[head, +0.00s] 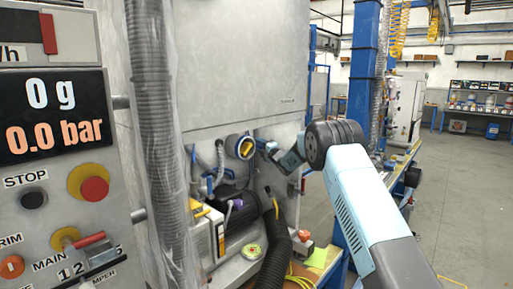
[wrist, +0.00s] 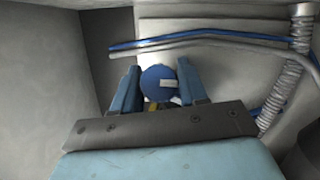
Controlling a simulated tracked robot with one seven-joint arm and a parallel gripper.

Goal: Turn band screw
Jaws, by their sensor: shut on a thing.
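In the wrist view, a round blue knob with a pale bar, which I take to be the band screw (wrist: 158,82), sits between the two blue fingers of my gripper (wrist: 160,88). My gripper is shut on it. A bit of yellow shows just below the knob. The band screw itself is too small or hidden to make out there.
A grey machine housing (head: 240,65) stands behind my gripper. A thick grey hose (head: 155,130) hangs at the left, and a black hose (head: 275,245) runs below. A control panel (head: 50,150) fills the left edge. In the wrist view, a blue-edged bar (wrist: 205,37) crosses above the fingers.

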